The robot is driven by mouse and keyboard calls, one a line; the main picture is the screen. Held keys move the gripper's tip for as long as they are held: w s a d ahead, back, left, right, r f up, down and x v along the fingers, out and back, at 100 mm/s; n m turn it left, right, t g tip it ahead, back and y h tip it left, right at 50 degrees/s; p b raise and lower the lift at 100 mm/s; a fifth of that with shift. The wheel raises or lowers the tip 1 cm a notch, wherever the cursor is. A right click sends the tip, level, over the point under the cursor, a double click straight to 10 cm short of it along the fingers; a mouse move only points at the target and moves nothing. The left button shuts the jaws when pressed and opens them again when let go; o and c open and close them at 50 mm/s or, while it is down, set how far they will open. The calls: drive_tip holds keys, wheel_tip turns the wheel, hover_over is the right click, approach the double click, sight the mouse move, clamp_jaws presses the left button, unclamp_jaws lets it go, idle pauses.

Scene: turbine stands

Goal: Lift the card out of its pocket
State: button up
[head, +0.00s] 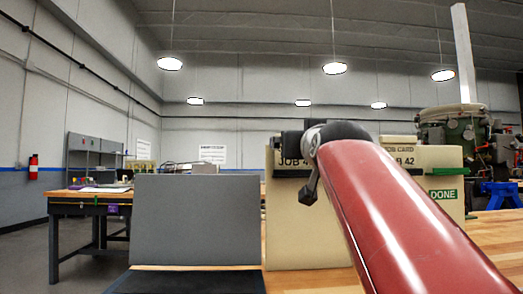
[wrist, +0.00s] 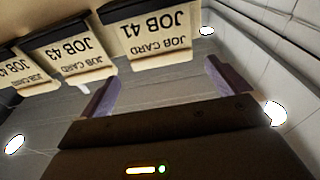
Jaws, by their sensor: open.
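Several cream job cards hang in a row in the wrist view, upside down in the picture, each with a dark strip along one edge. The JOB 41 card (wrist: 150,35) is nearest the gap between my fingers; the JOB 43 card (wrist: 80,58) is left of it, and another card (wrist: 28,80) is at the far left. My gripper (wrist: 165,86) is open and empty, its two purple-grey fingers apart. In the head view a cream board (head: 300,235) stands behind my red arm, with partly hidden card lettering at its top. The pockets are not clearly visible.
A grey upright panel (head: 196,222) stands left of the board on the wooden bench. A green DONE label (head: 443,194) is on a cream box at right, with green machinery (head: 465,130) behind. A separate workbench (head: 85,194) is at far left.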

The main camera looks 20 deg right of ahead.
drive_tip(key=p+x, duration=0.2)
drive_tip(key=x, duration=0.5)
drive_tip(key=shift+w+d+r+p, duration=0.1)
drive_tip(key=shift+w+r+p, duration=0.1)
drive_tip(key=shift+w+p, duration=0.15)
drive_tip(key=shift+c, duration=0.4)
drive_tip(key=c, duration=0.6)
drive_tip(key=shift+r, duration=0.15)
